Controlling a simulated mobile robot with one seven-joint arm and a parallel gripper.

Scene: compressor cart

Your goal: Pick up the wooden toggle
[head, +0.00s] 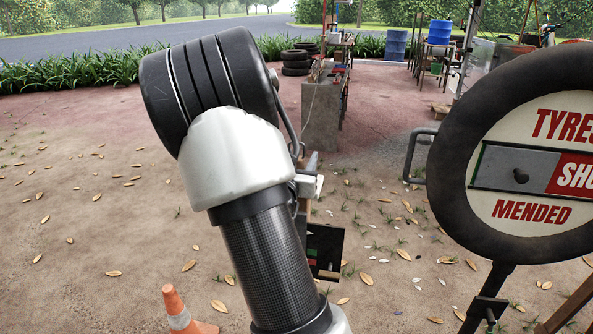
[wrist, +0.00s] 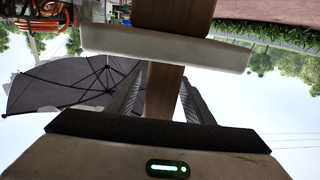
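My gripper (wrist: 164,78) shows in the wrist view, with its two ribbed grey fingers apart. A brown wooden piece (wrist: 164,95) appears between the fingers, and I see gaps beside it nearer the palm. Contact at the fingertips cannot be judged. A pale bar (wrist: 165,45) crosses in front of this wood, and a wider brown wooden part (wrist: 173,14) shows above the bar. I cannot tell which wood, if any, is the toggle. In the head view my arm hides most of the gripper and what is at it.
A round tyre-framed sign (head: 532,212) stands close on the right in the head view. A dark panel (head: 325,250) is just right of my arm. An orange cone (head: 179,312) stands at lower left. The leafy ground on the left is otherwise open. A dark umbrella (wrist: 70,82) shows in the wrist view.

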